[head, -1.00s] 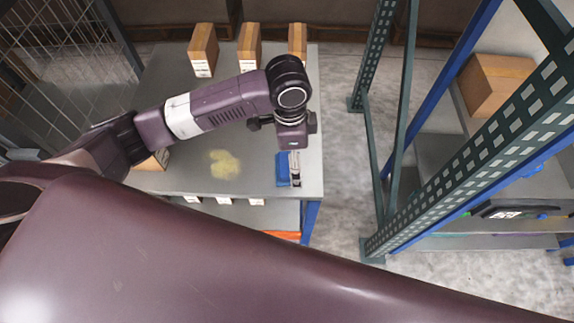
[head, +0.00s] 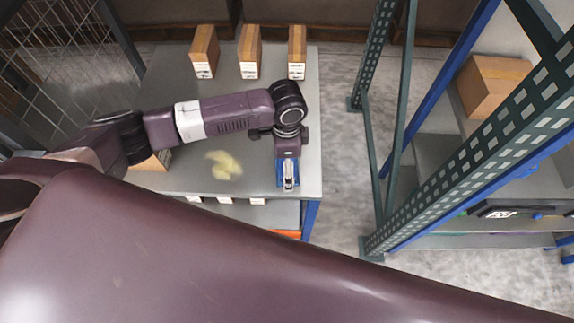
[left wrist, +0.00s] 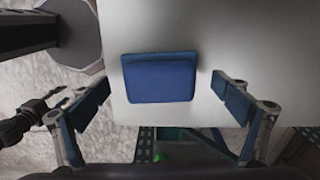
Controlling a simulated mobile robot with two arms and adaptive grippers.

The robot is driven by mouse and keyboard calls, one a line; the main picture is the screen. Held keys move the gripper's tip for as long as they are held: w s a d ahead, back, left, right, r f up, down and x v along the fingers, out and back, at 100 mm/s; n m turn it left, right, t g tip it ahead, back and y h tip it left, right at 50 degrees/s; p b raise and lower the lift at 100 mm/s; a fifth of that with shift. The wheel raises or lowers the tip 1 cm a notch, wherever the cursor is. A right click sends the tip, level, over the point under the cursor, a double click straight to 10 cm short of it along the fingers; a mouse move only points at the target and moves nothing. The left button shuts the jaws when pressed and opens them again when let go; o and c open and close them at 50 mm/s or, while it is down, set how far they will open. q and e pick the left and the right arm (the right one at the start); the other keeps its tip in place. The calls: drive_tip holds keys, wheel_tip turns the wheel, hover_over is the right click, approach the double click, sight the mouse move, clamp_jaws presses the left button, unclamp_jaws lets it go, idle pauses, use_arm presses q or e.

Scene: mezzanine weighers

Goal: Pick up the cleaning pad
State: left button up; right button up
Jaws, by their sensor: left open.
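The cleaning pad is a blue, roughly square pad lying flat on the grey table. In the left wrist view the blue pad (left wrist: 159,78) lies between the two open fingers of my left gripper (left wrist: 168,104), with a gap on each side and a little beyond the fingertips. In the head view the blue pad (head: 280,181) is mostly hidden under my left gripper (head: 288,186), which hangs over it near the table's right edge. The left gripper is empty. My right gripper is not in view.
The grey table (head: 255,99) carries several cardboard boxes (head: 249,50) along its far side. A yellowish patch (head: 223,165) lies left of the gripper. A green and blue shelf rack (head: 480,155) stands to the right, across a strip of floor.

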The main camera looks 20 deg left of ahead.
use_arm(q)
drive_tip(key=c, duration=1.6)
drive_tip(key=shift+o, duration=0.2)
drive_tip(key=shift+r, duration=0.1)
drive_tip(key=shift+r, duration=0.6)
wheel_tip(320, 180, up, 19)
drive_tip(key=b, duration=0.2)
drive_tip(key=shift+f, duration=0.15)
